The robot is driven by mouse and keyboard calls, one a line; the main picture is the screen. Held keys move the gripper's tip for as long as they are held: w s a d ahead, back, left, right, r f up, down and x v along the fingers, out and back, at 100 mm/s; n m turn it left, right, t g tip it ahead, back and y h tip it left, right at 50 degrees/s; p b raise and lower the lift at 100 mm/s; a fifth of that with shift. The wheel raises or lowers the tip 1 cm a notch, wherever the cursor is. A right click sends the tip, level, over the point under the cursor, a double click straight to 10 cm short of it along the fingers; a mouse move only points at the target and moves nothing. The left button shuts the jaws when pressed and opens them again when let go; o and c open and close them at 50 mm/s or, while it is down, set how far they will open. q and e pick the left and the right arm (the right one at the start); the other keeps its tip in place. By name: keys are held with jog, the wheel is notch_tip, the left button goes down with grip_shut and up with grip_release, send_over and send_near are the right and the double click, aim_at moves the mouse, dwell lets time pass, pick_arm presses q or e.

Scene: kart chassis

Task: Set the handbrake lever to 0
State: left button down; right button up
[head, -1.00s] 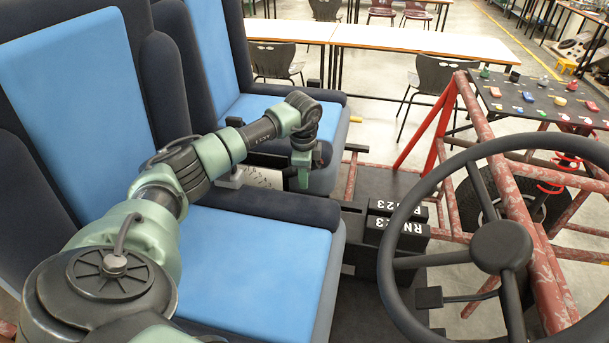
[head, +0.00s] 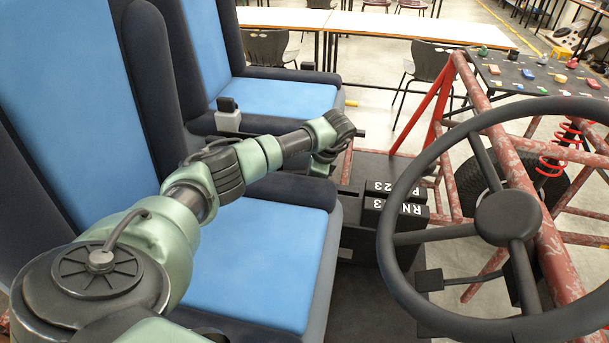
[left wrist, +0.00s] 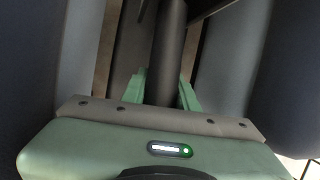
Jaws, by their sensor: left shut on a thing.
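In the left wrist view, the handbrake lever (left wrist: 170,50) is a dark round bar between the two green fingers of my left gripper (left wrist: 163,92). The gripper is shut on it. In the head view, my left arm reaches over the near seat, and the gripper (head: 324,165) is low beside the seats' front edges. Its fingers and the lever are mostly hidden there behind my wrist. No scale or marking for the lever is visible now. My right gripper is in neither view.
Blue seats (head: 250,245) lie under and beside my arm. A grey block with a black top (head: 228,118) stands near the far seat. Black boxes with white lettering (head: 400,212) are right of the gripper. The steering wheel (head: 508,218) and red frame tubes (head: 555,285) fill the right side.

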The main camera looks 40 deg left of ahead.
pick_arm(q)
jog(key=c, duration=1.1)
grip_release()
jog(key=shift+d+r, duration=0.1)
jog(key=v, duration=0.7)
jog(key=shift+d+r, duration=0.15)
jog(key=shift+r, duration=0.2)
